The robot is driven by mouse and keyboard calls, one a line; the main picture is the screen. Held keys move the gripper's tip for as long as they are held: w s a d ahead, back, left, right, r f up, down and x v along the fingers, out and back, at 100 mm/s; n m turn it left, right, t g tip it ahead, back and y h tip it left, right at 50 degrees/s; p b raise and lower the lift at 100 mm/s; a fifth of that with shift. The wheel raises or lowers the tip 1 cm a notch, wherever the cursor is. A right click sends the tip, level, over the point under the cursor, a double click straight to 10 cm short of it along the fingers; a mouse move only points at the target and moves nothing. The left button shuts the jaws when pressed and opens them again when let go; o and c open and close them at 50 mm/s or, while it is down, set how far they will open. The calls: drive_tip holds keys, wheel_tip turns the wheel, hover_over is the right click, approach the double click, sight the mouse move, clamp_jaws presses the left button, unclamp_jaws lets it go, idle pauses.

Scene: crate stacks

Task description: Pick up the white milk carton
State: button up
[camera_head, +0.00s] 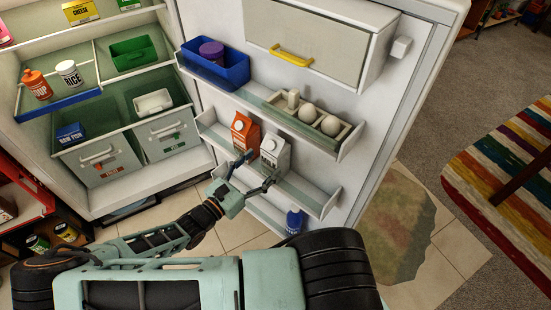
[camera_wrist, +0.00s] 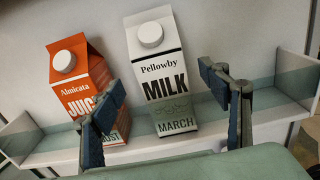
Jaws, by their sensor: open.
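The white milk carton (camera_head: 275,152) stands on a door shelf of the open fridge, labelled "Pellowby MILK MARCH". In the wrist view the milk carton (camera_wrist: 161,75) is upright but looks slightly tilted in the picture, with a white round cap. My gripper (camera_head: 256,172) is open in front of the carton. In the wrist view the two fingers of my gripper (camera_wrist: 165,100) are spread, one to each side of the carton's lower part. I cannot tell whether either finger touches it. The left finger covers part of the orange juice carton (camera_wrist: 80,80).
The orange juice carton (camera_head: 243,132) stands close to the left of the milk. The door shelf's rim (camera_head: 300,197) runs low in front. A blue container (camera_head: 294,221) is below.

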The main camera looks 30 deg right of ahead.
sight(268, 158)
drive_tip(key=x, duration=0.5)
drive_tip(key=shift+d+b, duration=0.1)
drive_tip(key=shift+b, duration=0.25)
drive_tip(key=shift+c, duration=0.6)
drive_tip(key=shift+s, duration=0.1)
drive_tip(key=c, duration=1.5)
drive_tip(key=shift+r, duration=0.1)
drive_tip(key=shift+c, duration=1.2)
drive_tip(key=shift+r, duration=0.15)
